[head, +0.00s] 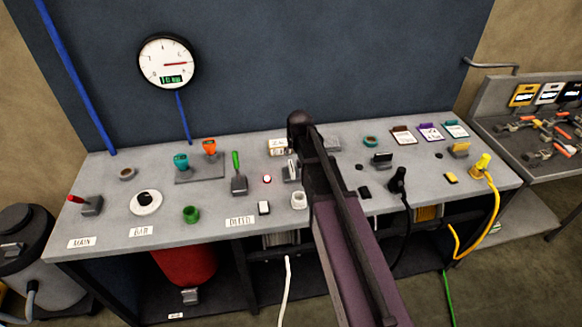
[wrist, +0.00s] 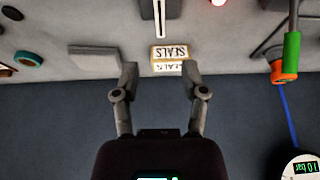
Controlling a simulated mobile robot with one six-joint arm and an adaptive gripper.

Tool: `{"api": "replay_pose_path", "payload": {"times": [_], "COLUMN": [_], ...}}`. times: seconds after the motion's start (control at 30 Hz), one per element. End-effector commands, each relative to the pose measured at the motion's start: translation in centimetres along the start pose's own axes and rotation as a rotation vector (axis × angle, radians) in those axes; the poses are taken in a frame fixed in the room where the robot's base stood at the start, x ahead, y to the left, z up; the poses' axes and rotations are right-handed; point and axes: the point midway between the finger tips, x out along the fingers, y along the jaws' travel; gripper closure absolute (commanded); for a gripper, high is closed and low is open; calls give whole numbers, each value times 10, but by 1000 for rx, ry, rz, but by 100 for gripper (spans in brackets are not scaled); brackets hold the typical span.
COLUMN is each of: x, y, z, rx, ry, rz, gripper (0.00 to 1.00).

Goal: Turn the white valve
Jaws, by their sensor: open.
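A white round dial with a black knob (head: 146,201) sits on the left of the grey bench, behind the BAR label; it is the closest match to a white valve. A small white ring-shaped part (head: 299,200) stands near the bench's middle front; I cannot tell if it is a valve. Neither shows clearly in the wrist view. My gripper (wrist: 160,72) is open and empty, its fingers spread near the SEALS box (wrist: 170,53) at the back of the bench. In the head view my arm hides the gripper's fingers.
A gauge (head: 168,61) hangs on the wall. A black plug (head: 398,180) and yellow connector (head: 481,166) with cables stand at the right.

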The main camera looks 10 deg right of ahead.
Motion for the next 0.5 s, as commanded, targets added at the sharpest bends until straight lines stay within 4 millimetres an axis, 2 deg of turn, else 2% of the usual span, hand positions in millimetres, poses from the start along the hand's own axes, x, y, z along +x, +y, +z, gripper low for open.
{"api": "replay_pose_path", "payload": {"times": [0.27,0.5], "x": [5,19], "y": [0,-1], "z": [0,1], "rx": [-1,-1], "ry": [-1,-1], "rz": [0,0], "gripper": [44,44]}}
